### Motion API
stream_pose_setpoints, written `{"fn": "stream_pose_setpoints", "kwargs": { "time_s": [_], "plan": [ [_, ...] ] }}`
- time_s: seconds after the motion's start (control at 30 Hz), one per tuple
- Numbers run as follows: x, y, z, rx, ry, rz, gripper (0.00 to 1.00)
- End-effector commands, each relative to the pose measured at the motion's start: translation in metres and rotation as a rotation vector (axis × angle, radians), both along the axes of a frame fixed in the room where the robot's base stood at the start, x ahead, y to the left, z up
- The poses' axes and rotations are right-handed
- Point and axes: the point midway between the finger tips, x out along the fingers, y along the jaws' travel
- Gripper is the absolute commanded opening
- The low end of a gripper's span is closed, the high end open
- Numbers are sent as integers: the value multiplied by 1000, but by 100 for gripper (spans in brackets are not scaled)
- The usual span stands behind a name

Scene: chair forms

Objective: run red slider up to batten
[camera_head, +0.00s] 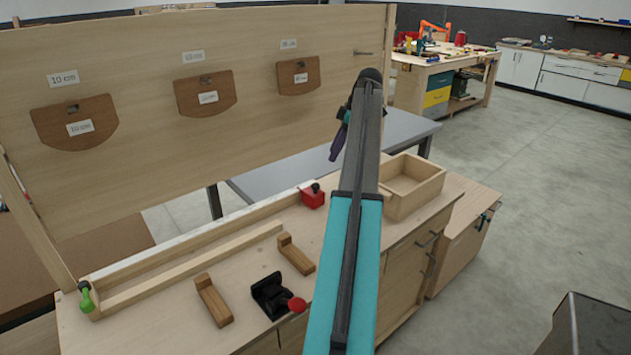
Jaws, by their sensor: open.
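The red slider (312,199) is a small red block with a dark knob on top. It sits at the right end of the long rail at the back of the bench, just left of my arm. A pale wooden batten (195,264) lies along the bench in front of the rail; its right end is a little left of the slider, with a gap between them. My gripper (338,143) is at the far end of my raised arm, above and beyond the slider, apart from it. It is open, and its fingers are small and partly hidden by the arm.
On the bench are two wooden L-shaped blocks (213,300), a black clamp with a red knob (272,296) and an open wooden box (412,186). A green-handled piece (86,298) is at the rail's left end. A tall board (130,55) with hanging plates stands behind.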

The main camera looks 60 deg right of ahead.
Motion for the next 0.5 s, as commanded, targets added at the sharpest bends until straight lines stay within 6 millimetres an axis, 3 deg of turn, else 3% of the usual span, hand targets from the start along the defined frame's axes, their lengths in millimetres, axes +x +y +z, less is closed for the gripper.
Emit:
{"fn": "stream_pose_setpoints", "kwargs": {
  "time_s": [0.27, 0.5],
  "plan": [
    [9, 7, -9, 1, 0, 8, 44],
    [19, 13, -34, 2, 1, 10, 44]
  ]
}}
